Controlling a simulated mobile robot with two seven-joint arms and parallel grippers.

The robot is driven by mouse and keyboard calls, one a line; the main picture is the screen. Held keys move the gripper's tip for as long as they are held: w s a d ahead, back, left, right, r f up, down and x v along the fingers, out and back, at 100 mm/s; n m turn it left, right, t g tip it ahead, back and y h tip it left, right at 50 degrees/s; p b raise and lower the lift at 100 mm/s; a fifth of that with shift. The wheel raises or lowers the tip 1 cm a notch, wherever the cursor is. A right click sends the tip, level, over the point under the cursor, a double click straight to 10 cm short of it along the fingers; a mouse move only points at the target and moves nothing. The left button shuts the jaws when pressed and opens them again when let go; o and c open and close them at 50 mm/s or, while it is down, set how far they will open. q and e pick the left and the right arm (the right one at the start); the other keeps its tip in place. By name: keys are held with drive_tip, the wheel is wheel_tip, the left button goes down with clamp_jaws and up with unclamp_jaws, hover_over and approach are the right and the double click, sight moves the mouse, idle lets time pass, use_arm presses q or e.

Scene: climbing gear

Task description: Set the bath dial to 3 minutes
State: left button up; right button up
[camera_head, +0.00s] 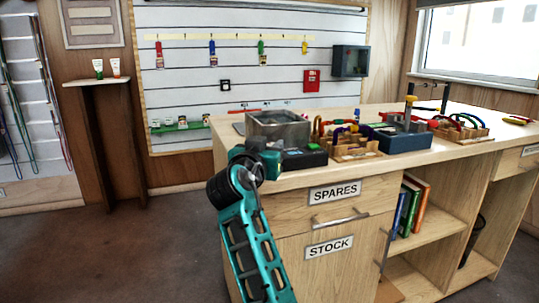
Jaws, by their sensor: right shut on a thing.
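The bath (278,127) is a grey, see-through box near the left end of the wooden counter. My right gripper (268,162) is at the bath's front left, at the counter edge, with its teal arm coming up from below. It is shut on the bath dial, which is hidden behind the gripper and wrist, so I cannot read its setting. A dark unit with a green top patch (314,148) sits just right of the gripper. My left gripper is not in view.
The counter (473,150) also holds wooden trays of coloured gear (355,154) and a blue-grey box (402,140). A small side stand (100,82) holds two tubes. The floor at left is clear.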

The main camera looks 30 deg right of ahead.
idle(0.4)
drive_tip(key=o, duration=1)
drive_tip(key=v, duration=0.7)
drive_tip(key=shift+s+a, duration=0.1)
drive_tip(key=shift+a, duration=0.1)
